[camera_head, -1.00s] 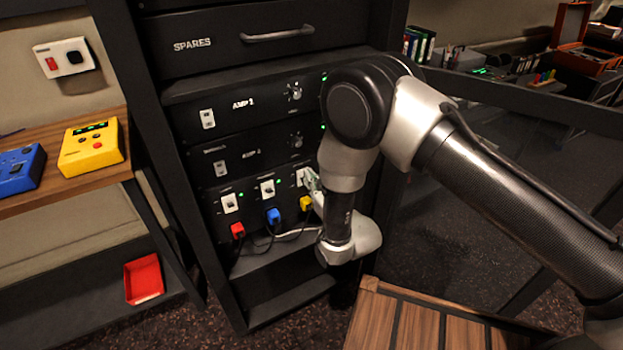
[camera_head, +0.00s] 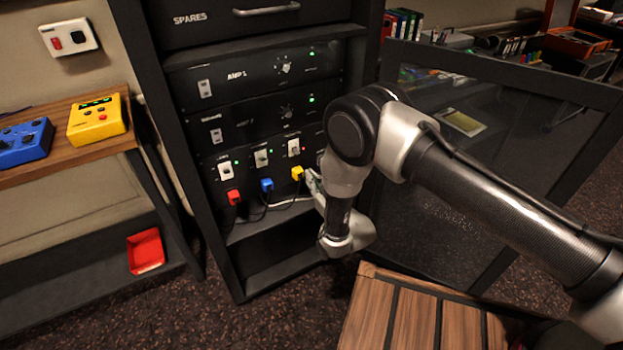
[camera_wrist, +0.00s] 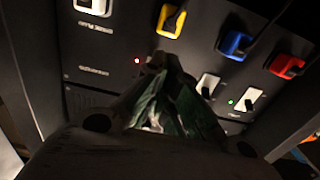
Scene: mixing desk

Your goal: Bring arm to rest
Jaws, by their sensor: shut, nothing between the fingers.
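My arm reaches in from the right in the head view, bent at the elbow, with its wrist low in front of the rack (camera_head: 215,240). My gripper (camera_head: 312,182) is shut and empty, just right of the yellow plug (camera_head: 297,173). In the wrist view my gripper (camera_wrist: 163,62) points at the power panel, its closed fingers between the yellow plug (camera_wrist: 171,20) and a row of switches. Whether the fingers touch the panel is unclear. The third switch (camera_head: 293,147) shows uncovered with a red light beside it; the other two have green lights.
Blue (camera_head: 266,185) and red plugs (camera_head: 233,197) with cables sit left of my gripper. A glass rack door (camera_head: 470,130) stands open behind my arm. A slatted wooden surface (camera_head: 415,318) lies below the arm. A shelf with yellow (camera_head: 97,118) and blue boxes (camera_head: 22,140) is at left.

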